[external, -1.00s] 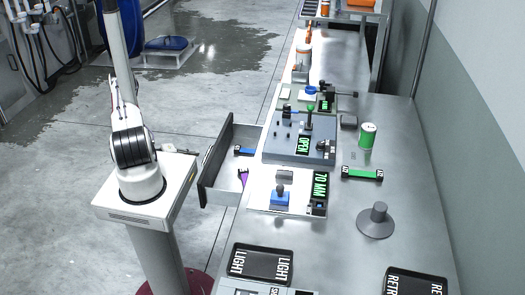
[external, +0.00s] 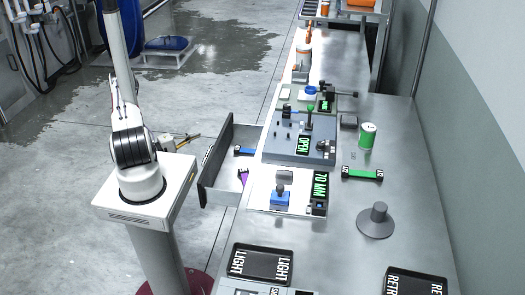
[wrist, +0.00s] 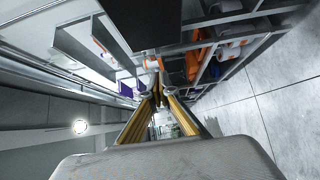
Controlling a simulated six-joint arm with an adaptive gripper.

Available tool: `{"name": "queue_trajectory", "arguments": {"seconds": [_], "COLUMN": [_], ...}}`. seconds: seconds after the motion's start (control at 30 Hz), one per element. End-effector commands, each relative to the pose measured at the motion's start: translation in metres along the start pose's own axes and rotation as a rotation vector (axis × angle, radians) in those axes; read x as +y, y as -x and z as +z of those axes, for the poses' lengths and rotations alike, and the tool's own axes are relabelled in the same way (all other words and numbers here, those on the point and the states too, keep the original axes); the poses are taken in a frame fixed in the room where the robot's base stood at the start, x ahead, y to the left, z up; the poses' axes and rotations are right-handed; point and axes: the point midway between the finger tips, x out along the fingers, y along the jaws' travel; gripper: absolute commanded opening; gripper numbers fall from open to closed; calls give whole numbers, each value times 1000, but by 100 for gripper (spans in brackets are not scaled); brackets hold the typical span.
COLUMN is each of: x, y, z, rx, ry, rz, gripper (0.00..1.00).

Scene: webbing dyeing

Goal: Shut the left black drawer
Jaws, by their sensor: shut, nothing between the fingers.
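The left black drawer (external: 209,170) stands pulled out from the left side of the metal table in the external view. Its dark front faces my base, and a blue item (external: 243,151) and a purple item (external: 243,176) lie inside. My gripper (external: 195,137) is to the left of the drawer, near the far end of its front, with visible space between them. In the wrist view my gripper (wrist: 157,92) has its yellowish fingers closed together with nothing held. Most of my forearm is hidden behind my upper arm in the external view.
A grey control box (external: 300,145) with a green-knobbed lever, a green can (external: 367,135) and a white panel with a blue switch (external: 280,200) are on the tabletop. Open floor lies left of the drawer.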

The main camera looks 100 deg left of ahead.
Motion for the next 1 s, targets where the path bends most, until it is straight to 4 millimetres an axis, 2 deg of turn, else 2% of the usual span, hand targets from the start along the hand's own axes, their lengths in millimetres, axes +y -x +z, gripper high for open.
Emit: {"name": "queue_trajectory", "arguments": {"seconds": [0.37,1.0], "x": [0,0], "y": [-20,-84], "z": [1,1], "rx": [-3,-3], "ry": [-2,-2], "rz": [0,0], "gripper": [0,0]}}
